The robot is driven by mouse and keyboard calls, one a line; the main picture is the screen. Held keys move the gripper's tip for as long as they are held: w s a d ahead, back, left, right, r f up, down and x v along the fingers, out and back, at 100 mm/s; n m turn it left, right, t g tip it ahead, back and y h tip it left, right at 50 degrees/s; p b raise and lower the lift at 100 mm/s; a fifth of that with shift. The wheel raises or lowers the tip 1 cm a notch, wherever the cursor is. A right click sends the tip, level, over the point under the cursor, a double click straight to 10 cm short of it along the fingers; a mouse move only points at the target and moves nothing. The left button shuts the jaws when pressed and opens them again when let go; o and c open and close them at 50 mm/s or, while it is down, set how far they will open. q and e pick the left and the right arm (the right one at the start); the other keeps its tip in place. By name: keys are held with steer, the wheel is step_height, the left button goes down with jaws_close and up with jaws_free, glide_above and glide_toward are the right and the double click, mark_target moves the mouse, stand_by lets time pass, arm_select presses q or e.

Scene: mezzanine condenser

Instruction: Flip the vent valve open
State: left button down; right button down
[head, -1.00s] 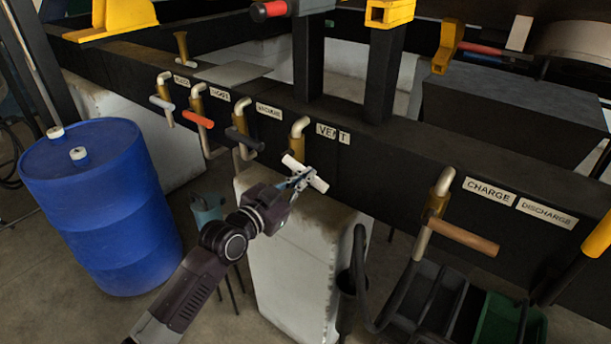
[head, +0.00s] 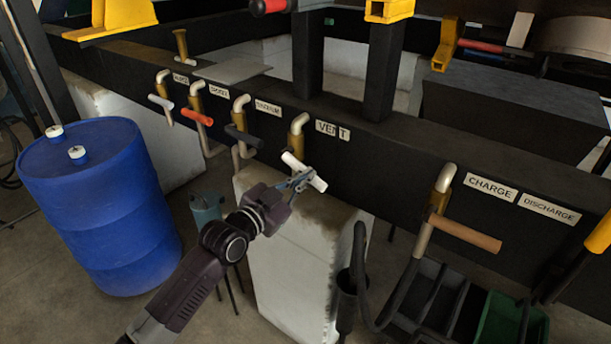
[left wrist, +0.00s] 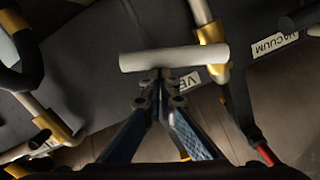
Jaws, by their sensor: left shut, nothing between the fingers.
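The vent valve has a white bar handle (head: 304,172) on a brass-coloured pipe (head: 297,135), left of the VENT label (head: 332,130) on the black beam. My left gripper (head: 302,180) is at the handle, its fingers in front of the bar. In the left wrist view the white handle (left wrist: 174,58) lies crosswise just beyond the closed fingertips (left wrist: 158,78). The fingers are shut with nothing between them. They appear to touch or nearly touch the bar; which one I cannot tell. My right gripper is not in view.
Other valves with white, orange and dark handles (head: 197,116) line the beam to the left. A tan-handled valve (head: 463,233) is at the CHARGE label. A blue drum (head: 95,210) stands left. A white block (head: 290,270) is below the beam.

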arm_select(q)
steer(key=w+a+f+m+b, duration=0.4)
steer(key=f+m+b, duration=0.4)
steer(key=m, duration=0.5)
steer(key=shift+a+t, duration=0.3)
steer(key=shift+a, duration=0.6)
steer(key=shift+w+f, duration=0.1)
